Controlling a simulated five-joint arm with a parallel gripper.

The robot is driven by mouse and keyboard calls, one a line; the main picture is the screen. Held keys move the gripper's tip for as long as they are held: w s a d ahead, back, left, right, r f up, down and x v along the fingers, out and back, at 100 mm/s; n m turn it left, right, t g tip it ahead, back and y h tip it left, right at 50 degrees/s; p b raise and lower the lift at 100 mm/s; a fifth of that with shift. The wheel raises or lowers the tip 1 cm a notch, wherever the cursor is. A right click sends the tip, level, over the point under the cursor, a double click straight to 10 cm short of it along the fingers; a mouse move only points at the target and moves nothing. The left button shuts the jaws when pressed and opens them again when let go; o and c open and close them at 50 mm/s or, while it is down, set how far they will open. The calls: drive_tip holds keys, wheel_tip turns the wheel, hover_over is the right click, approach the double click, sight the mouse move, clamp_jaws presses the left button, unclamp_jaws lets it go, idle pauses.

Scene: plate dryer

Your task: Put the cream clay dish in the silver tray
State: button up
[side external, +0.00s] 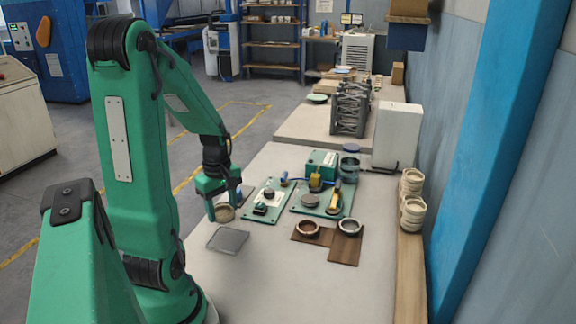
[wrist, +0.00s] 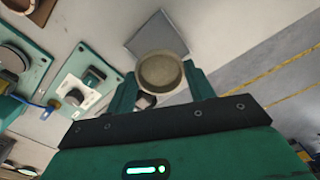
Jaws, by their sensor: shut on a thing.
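The cream clay dish (side external: 225,213) is a small round dish held between the fingers of my gripper (side external: 222,207). In the wrist view the dish (wrist: 160,72) sits between the two green fingertips (wrist: 160,84), its open side facing the camera. The silver tray (side external: 228,241) is a flat grey square on the table, nearer the side camera than the dish. In the wrist view the tray (wrist: 152,35) shows just beyond the dish, which covers part of its edge. The height of the dish above the table is hard to tell.
Green boards (side external: 265,201) with parts on them lie right of my gripper. Brown wooden boards (side external: 343,248) carry two round dishes further right. Stacked cream cups (side external: 412,200) stand at the right edge. The table front (side external: 290,285) is clear.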

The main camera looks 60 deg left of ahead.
drive_tip(key=shift+f, duration=0.1)
hover_over(227, 240)
drive_tip(key=shift+s+f, duration=0.1)
drive_tip(key=shift+f, duration=3.2)
drive_tip(key=shift+f, duration=0.6)
drive_tip(key=o, duration=1.1)
drive_tip(key=shift+o, duration=0.2)
drive_tip(key=shift+r, duration=0.1)
drive_tip(key=shift+r, duration=3.8)
drive_tip(key=shift+d, duration=0.1)
